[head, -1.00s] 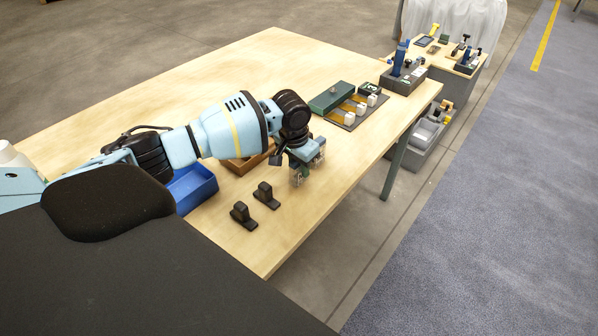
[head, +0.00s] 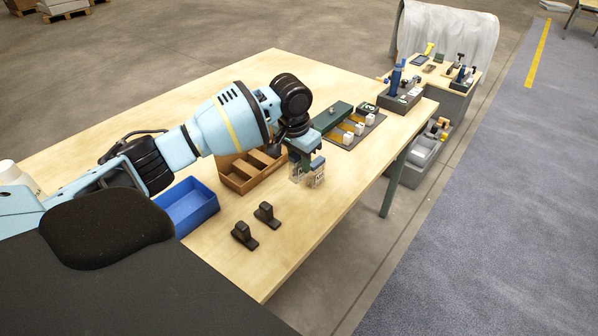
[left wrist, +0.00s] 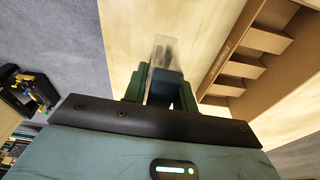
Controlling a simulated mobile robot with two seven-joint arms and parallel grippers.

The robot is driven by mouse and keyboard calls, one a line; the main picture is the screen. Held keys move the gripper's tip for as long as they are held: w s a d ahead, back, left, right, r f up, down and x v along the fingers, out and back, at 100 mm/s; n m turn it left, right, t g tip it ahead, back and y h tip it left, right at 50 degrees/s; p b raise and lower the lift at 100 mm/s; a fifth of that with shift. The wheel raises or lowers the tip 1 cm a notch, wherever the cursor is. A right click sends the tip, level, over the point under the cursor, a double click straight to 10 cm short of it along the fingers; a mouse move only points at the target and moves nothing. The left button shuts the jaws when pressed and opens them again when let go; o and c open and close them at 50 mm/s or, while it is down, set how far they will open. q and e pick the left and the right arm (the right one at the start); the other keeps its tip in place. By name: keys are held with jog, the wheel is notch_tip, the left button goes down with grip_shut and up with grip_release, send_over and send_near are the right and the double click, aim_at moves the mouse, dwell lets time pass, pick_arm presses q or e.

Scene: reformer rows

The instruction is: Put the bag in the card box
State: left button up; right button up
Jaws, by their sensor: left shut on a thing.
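My left gripper (head: 306,168) is shut on a small clear bag (head: 317,178) and holds it above the table, just right of the card box. In the left wrist view the bag (left wrist: 161,48) sticks out beyond the green fingers (left wrist: 160,90), with something dark inside that I cannot make out. The card box (head: 236,180) is brown, open and divided into compartments. It also shows at the upper right of the left wrist view (left wrist: 236,60), beside the bag and apart from it. My right gripper is not in view.
A blue open bin (head: 190,207) stands left of the card box. Two black blocks (head: 254,224) stand in front. A dark tray with white pieces (head: 352,132) and a green bar (head: 331,116) lie behind the gripper. The table's right front area is bare.

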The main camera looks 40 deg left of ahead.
pick_arm(q)
jog(key=shift+r, duration=0.55)
